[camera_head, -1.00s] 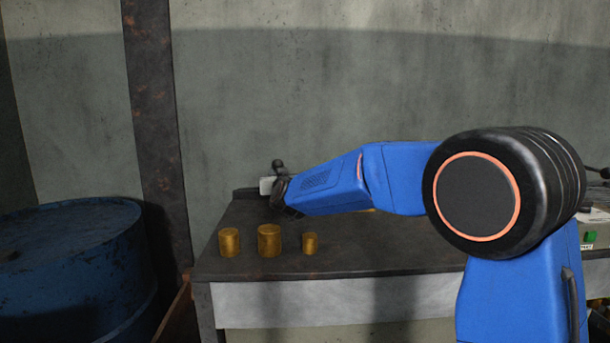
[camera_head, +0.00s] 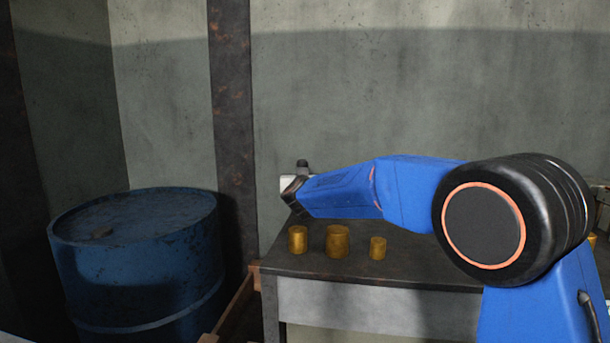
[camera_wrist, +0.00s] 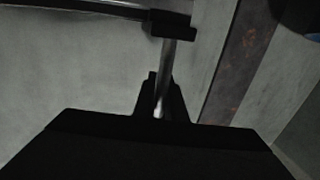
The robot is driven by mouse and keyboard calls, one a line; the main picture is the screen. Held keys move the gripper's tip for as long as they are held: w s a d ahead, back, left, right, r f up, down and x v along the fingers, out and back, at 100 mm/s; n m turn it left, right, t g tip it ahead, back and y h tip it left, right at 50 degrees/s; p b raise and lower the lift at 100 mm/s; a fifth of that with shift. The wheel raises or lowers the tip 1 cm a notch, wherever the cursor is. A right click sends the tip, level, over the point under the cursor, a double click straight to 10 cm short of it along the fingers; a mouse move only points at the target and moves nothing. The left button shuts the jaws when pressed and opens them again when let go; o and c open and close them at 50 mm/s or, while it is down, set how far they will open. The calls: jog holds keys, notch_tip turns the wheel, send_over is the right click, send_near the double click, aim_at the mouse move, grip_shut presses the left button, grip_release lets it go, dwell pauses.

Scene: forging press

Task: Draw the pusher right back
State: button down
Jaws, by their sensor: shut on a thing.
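My gripper (camera_wrist: 163,98) is shut on a thin metal rod in the wrist view, apparently the pusher's handle (camera_wrist: 167,60). The rod runs up to a dark block (camera_wrist: 171,24), which joins a long bar (camera_wrist: 88,9) across the top left. In the head view my gripper end (camera_head: 290,190) is at the table's far left corner, mostly hidden by my blue arm. A pale piece and a dark knob (camera_head: 303,166) show beside it. The pusher's far end and what it runs in are hidden.
A blue drum (camera_head: 140,262) stands on the left. A rusty post (camera_head: 231,130) rises against the wall behind the table's left end.

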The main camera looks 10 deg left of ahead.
jog(key=shift+a+r, duration=0.1)
jog(key=shift+a, duration=0.05)
jog(key=c, duration=1.8)
grip_release()
jog(key=shift+a, duration=0.2)
jog(key=s, duration=0.2)
jog(key=s+d, duration=0.1)
jog(key=s, duration=0.4)
jog(key=shift+s+d, duration=0.2)
jog(key=shift+d, duration=0.1)
